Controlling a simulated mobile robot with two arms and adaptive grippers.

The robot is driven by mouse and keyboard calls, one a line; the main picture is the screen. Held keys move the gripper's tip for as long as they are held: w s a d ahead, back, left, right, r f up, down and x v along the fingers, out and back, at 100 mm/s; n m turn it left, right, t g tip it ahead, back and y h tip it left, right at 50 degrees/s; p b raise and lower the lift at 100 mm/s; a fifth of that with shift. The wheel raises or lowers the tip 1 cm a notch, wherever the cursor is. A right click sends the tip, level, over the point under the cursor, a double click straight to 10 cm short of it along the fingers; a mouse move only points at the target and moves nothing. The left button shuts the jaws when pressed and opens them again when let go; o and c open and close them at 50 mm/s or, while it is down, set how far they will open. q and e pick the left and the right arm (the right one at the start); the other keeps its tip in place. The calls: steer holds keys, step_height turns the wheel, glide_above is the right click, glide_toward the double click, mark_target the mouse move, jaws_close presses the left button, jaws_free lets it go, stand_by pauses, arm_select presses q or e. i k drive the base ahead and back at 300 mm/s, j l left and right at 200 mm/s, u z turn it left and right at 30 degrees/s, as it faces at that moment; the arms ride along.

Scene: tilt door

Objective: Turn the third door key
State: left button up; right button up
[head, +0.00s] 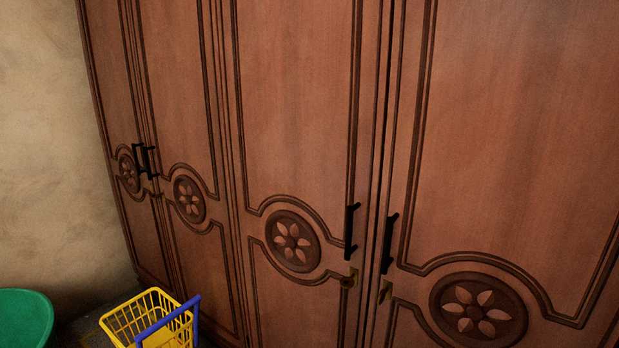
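A brown wooden wardrobe with several carved doors fills most of the head view. The third door from the left (290,110) is shut and has a black upright handle (351,232) near its right edge. Below that handle sits a small brass lock plate with what looks like a dark key or knob (348,281); it is too small to tell its turn. The fourth door (520,130) has its own black handle (389,244) and a brass plate (385,291) beside the gap. Neither of my grippers is in view.
A yellow toy shopping cart (128,318) with a blue handle (178,320) stands on the floor before the left doors. A green tub (22,318) is at the bottom left. A beige wall (45,140) borders the wardrobe on the left.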

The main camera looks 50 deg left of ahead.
mark_target(346, 282)
steer(key=u, duration=1.65)
